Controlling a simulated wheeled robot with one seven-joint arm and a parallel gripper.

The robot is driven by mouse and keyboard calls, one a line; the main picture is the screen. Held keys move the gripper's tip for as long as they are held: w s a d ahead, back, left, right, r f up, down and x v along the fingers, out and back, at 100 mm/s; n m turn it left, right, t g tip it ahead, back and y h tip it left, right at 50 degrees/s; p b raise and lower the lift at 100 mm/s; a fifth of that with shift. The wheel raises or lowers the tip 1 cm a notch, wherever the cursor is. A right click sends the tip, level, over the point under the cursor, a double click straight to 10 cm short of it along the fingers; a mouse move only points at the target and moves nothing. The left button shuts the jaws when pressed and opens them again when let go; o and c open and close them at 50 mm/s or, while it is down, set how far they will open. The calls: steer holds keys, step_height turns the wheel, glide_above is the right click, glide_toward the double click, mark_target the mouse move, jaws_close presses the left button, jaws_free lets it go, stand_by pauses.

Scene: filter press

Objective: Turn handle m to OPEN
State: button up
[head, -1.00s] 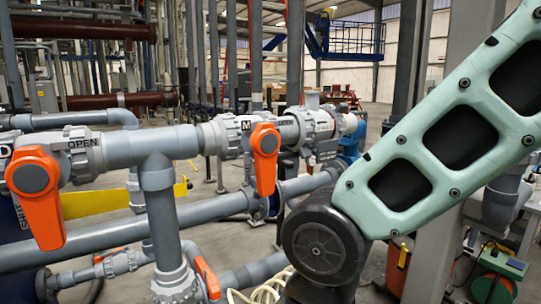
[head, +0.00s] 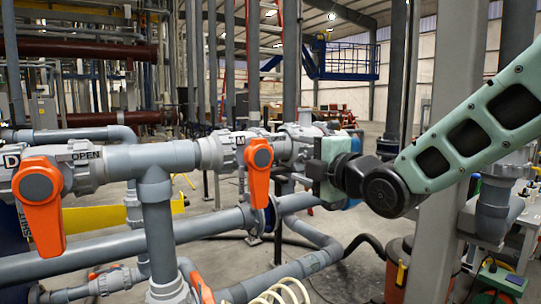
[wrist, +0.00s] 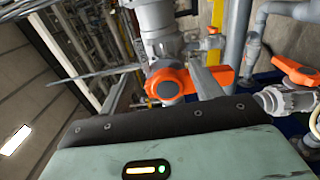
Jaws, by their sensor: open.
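Handle m is an orange lever (head: 259,170) on the grey valve marked M in the head view. Its lever hangs straight down, across the pipe. My gripper (head: 288,168) is just to its right, at the end of my arm, with its fingers towards the valve. In the wrist view my gripper (wrist: 160,80) is open, a grey finger on either side of an orange hub (wrist: 168,85). The lever runs to the right behind one finger. Contact cannot be told. My gripper hides part of the pipe and the label right of M.
A second orange handle (head: 41,205), on the valve marked D, hangs down at the left beside an OPEN label (head: 86,155). Another orange handle (head: 202,288) is low at the bottom. A grey post (head: 440,225) stands right of the valves. Grey pipes cross below.

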mark_target(262, 184)
steer(key=s+a+f+m+p, duration=0.25)
steer(key=m+p, duration=0.35)
steer(key=m, duration=0.3)
steer(key=s+a+f+m+p, duration=0.1)
steer(key=a+f+m+p, duration=0.15)
steer(key=m+p, duration=0.5)
steer(key=shift+m, duration=0.85)
steer(key=b+x, duration=0.1)
steer(key=x, duration=0.1)
steer(key=b+x, duration=0.1)
steer(key=x, duration=0.2)
steer(key=f+b+x, duration=0.1)
steer(key=x, duration=0.1)
steer(key=shift+w+b, duration=0.3)
steer(key=shift+b, duration=0.1)
